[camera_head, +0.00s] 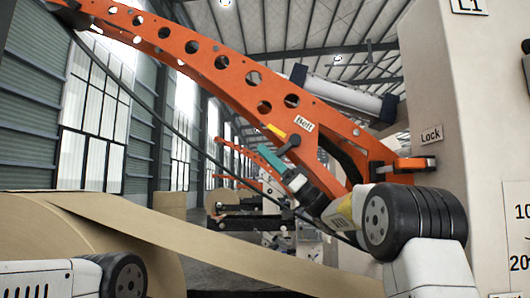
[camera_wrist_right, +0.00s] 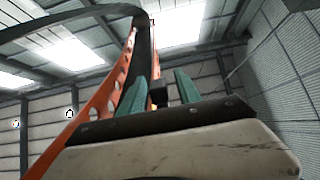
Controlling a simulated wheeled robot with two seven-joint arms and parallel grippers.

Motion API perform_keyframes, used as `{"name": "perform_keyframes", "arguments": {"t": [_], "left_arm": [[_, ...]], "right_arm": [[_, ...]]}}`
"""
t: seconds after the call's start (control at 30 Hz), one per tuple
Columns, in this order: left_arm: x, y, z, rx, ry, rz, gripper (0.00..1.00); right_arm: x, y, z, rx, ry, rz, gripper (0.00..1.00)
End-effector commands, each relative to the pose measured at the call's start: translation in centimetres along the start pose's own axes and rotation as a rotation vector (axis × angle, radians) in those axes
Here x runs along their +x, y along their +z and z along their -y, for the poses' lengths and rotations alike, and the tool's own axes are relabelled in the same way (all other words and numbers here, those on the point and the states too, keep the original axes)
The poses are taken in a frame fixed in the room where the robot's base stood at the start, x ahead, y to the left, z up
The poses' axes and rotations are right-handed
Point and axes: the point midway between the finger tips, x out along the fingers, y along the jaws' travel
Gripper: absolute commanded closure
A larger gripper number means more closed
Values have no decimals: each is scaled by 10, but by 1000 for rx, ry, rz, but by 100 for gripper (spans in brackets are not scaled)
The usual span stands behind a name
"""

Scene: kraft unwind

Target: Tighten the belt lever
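The belt lever (camera_head: 288,145) is a small dark lever on the orange arm, just below the white "Belt" label (camera_head: 304,124). My right gripper (camera_head: 268,160) reaches up from the lower right, its teal fingertips just below and left of the lever. In the right wrist view the two teal fingers of this gripper (camera_wrist_right: 160,88) stand apart. A small dark block (camera_wrist_right: 159,92), likely the lever, shows between them; I cannot tell whether they touch it. My left gripper is out of view; only part of my left arm shows at bottom left.
The perforated orange arm (camera_head: 222,62) slants from upper left to a beige machine housing (camera_head: 455,120) with a "Lock" label (camera_head: 431,134). A dark cable hangs below it. A kraft paper roll (camera_head: 60,235) lies at lower left, its brown web running right beneath my right gripper.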

Motion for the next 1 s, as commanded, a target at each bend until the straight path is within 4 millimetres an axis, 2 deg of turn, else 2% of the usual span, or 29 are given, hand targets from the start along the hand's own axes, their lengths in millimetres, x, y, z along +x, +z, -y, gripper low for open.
{"name": "perform_keyframes", "arguments": {"t": [0.13,0.43,0.47,0.63,0.67,1.0], "left_arm": [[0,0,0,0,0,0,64],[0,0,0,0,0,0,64],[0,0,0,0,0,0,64],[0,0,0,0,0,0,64],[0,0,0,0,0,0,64],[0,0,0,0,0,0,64]], "right_arm": [[13,0,0,-1,0,0,60],[16,0,0,0,0,0,60],[16,0,0,0,0,0,64],[16,0,0,0,1,0,97],[16,0,0,0,0,0,100],[16,0,0,0,1,0,100]]}}
